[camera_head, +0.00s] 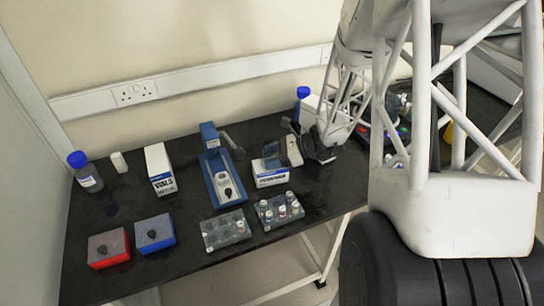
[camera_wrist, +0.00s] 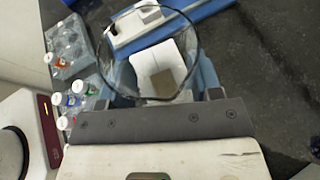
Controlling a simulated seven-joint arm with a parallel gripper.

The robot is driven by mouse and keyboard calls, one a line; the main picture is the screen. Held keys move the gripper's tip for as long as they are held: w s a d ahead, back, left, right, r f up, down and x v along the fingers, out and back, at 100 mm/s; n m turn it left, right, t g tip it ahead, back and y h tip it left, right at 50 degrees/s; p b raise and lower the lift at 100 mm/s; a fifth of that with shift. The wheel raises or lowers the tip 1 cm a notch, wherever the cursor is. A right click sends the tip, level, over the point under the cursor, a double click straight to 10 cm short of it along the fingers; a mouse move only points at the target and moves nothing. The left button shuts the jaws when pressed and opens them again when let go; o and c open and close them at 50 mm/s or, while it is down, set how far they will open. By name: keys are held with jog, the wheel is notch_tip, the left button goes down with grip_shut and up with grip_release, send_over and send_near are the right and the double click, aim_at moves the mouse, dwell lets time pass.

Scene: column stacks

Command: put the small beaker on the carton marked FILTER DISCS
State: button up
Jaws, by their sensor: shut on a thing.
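The small beaker (camera_wrist: 150,48) is clear glass, and its round rim shows large in the wrist view. My gripper (camera_wrist: 166,97) is shut on it. In the head view, my gripper (camera_head: 304,140) is just right of and behind a white carton with a blue band (camera_head: 270,176). That carton's print is too small to read. Through the glass in the wrist view, a white surface with a brown patch (camera_wrist: 165,84) shows below. I cannot tell whether the beaker touches it. The beaker is hard to make out in the head view.
A blue instrument (camera_head: 222,180) stands left of the carton, and vial racks (camera_head: 280,209) lie in front. A taller white carton (camera_head: 160,169), a blue-capped bottle (camera_head: 87,172), a red box (camera_head: 108,248) and a blue box (camera_head: 155,233) are farther left.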

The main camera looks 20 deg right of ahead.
jog(key=shift+f, duration=0.1)
jog(key=o, duration=0.9)
jog(key=shift+v, duration=6.05)
jog(key=shift+a+r, duration=0.1)
jog(key=shift+r, duration=0.15)
